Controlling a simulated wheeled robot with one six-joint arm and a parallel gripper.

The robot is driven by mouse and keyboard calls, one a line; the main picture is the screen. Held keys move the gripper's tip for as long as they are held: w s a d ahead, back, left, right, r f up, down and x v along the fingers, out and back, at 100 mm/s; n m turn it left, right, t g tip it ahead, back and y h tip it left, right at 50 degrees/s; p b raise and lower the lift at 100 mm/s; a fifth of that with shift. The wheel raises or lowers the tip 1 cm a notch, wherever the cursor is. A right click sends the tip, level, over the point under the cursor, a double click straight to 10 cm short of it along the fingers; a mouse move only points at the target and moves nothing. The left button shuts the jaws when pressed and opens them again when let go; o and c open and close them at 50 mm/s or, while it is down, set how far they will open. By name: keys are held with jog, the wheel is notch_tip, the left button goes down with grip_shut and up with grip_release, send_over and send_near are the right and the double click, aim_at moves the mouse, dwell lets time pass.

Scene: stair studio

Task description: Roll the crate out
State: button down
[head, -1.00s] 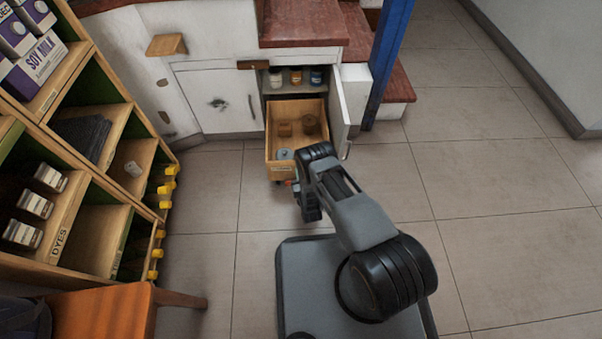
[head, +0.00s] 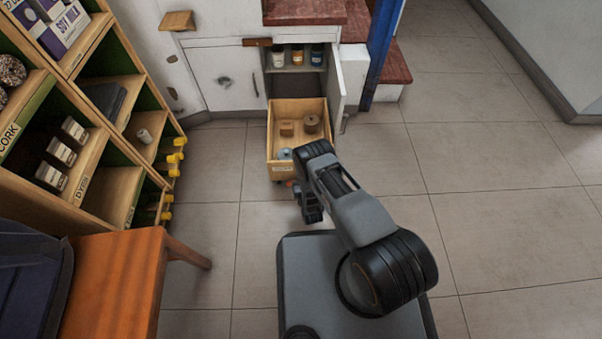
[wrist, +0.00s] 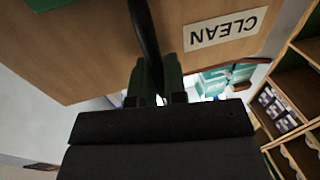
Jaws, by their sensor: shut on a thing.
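The crate (head: 272,143) is an open wooden box on small wheels, at the foot of the open cupboard in the head view. It holds a small brown block, a brown round thing and a grey-blue thing near the front. Its front panel (wrist: 90,60) fills much of the wrist view, with a label reading CLEAN upside down. My gripper (wrist: 160,78) is shut on the crate's dark handle (wrist: 144,30) at that panel. In the head view my arm hides the crate's front right corner and the grip itself.
The cupboard door (head: 339,80) stands open right of the crate. Jars (head: 297,56) stand on the shelf behind. A wooden shelf unit (head: 95,150) with yellow knobs and an orange stool (head: 120,275) are at left. Tiled floor is clear at right.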

jog(key=c, duration=1.2)
grip_release()
